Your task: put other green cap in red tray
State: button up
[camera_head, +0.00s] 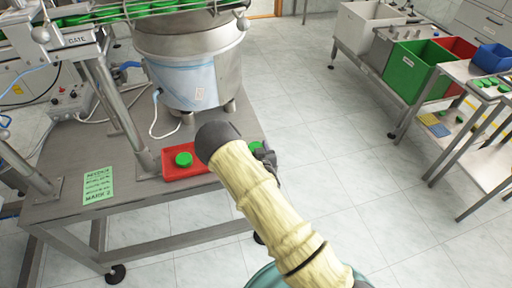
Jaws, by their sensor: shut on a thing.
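The red tray (172,174) lies on the grey metal table, left of my arm. My arm hides its right part. One green cap (184,159) lies in the tray. Another green cap (254,146) shows just right of my arm, at my gripper (262,153). My gripper is dark, small in the view and partly hidden by my padded arm. It is shut on that second green cap. I cannot tell its height above the table or tray.
A steel feeder bowl (190,75) stands behind the tray. A chute of green caps (130,12) runs above. A green note (98,185) lies at left. Green (408,72) and red bins stand at right, near shelves with a blue bin (492,58).

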jog(key=shift+f, duration=0.15)
jog(key=o, duration=0.9)
jog(key=shift+s, duration=0.1)
jog(key=v, duration=1.2)
jog(key=shift+r+b, duration=0.25)
jog(key=shift+b, duration=0.15)
